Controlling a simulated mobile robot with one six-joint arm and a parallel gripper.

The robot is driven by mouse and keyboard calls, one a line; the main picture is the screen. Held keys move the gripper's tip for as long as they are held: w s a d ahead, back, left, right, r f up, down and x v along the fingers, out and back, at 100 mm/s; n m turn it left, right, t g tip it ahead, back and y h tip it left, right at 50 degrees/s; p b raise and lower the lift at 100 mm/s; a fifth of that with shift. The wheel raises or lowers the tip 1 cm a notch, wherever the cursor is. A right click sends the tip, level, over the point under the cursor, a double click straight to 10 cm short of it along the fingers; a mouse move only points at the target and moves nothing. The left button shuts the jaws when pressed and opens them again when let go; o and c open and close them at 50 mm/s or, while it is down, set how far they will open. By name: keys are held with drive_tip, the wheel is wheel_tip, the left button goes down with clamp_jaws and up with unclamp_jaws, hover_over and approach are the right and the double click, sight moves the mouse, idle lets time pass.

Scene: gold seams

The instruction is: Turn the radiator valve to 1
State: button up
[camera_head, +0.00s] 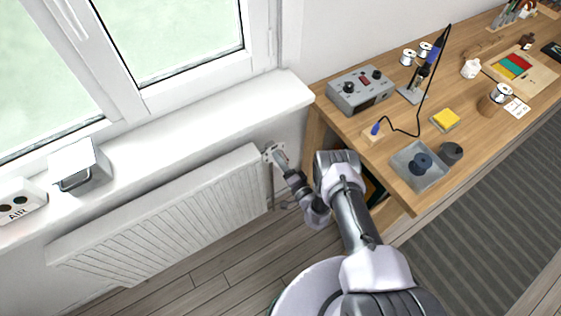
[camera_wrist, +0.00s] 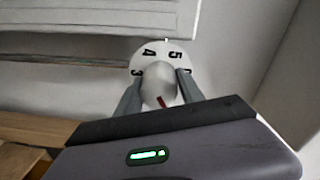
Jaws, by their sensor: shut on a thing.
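The radiator valve shows in the wrist view as a pale rounded knob (camera_wrist: 158,82) with a red mark, in front of a white number dial (camera_wrist: 162,52). The digits 4 and 5 read clearly at the top of the dial; a 3 shows at the left and part of another digit at the right. The lower dial is hidden. My gripper (camera_wrist: 158,92) has one finger on each side of the knob and is shut on it. In the head view my gripper (camera_head: 280,160) reaches the right end of the white radiator (camera_head: 170,215), where the valve is mostly hidden.
A wooden workbench (camera_head: 400,185) stands right of my arm, with a grey control box (camera_head: 360,90) and a grey tray (camera_head: 418,180) on it. The window sill (camera_head: 150,140) runs above the radiator and holds a metal box (camera_head: 85,167). Wooden floor (camera_head: 215,275) is clear below.

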drive_tip(key=o, duration=1.4)
drive_tip(key=shift+c, duration=0.2)
drive_tip(key=p+v, duration=0.5)
drive_tip(key=v, duration=1.2)
drive_tip(key=shift+s, duration=0.2)
drive_tip(key=shift+d+r, duration=0.1)
